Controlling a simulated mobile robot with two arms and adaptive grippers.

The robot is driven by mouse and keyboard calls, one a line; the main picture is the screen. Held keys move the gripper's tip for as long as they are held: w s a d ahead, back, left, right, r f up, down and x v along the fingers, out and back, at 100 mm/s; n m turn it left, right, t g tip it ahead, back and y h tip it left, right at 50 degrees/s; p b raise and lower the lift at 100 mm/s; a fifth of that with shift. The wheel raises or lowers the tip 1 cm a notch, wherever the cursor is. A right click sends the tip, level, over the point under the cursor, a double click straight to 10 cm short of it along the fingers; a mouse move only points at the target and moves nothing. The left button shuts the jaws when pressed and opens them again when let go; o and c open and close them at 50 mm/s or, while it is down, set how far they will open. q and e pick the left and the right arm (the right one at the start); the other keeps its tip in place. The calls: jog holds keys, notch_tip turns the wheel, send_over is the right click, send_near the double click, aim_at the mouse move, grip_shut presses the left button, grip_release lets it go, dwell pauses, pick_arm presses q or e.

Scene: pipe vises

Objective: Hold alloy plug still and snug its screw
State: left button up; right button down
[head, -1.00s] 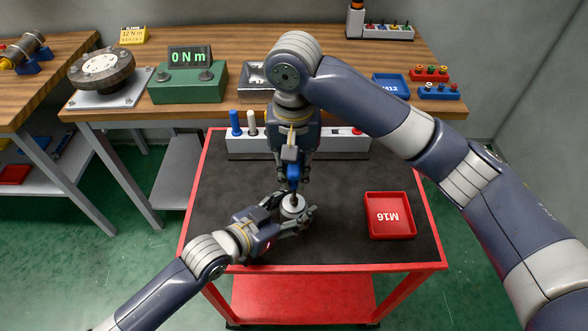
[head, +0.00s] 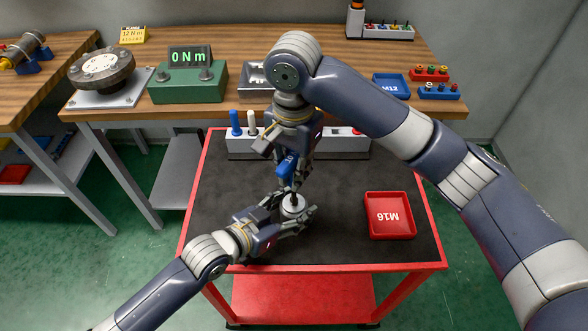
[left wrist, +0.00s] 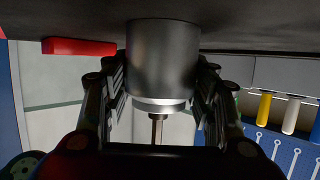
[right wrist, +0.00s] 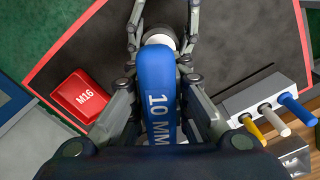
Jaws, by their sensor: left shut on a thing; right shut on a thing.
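The alloy plug (left wrist: 163,60) is a grey metal cylinder on the black top of the red cart. In the head view its pale round top (head: 293,205) shows between the fingers of my left gripper (head: 296,216), which is shut on its sides. My right gripper (head: 290,160) is shut on a blue driver marked 10 MM (right wrist: 156,90), above the plug. The driver's dark shaft (head: 294,196) points down to the middle of the plug's top. In the left wrist view the shaft (left wrist: 157,129) meets the pale end of the plug. The screw itself is hidden.
A red M16 tray (head: 390,224) lies right of the plug on the cart. A pale tool rack (head: 240,147) with upright handles stands along the cart's back edge. On the bench behind, a green box (head: 187,85) displays 0 Nm.

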jog(key=m, duration=0.5)
jog(key=shift+s+f+m, duration=0.1)
jog(key=shift+f+m, duration=0.15)
jog(key=shift+m, duration=0.15)
jog(key=m, duration=0.5)
pick_arm(q)
jog(key=shift+d, duration=0.1)
pick_arm(e)
jog(key=shift+m, duration=0.5)
dwell(0.5)
jog(key=shift+n, duration=0.5)
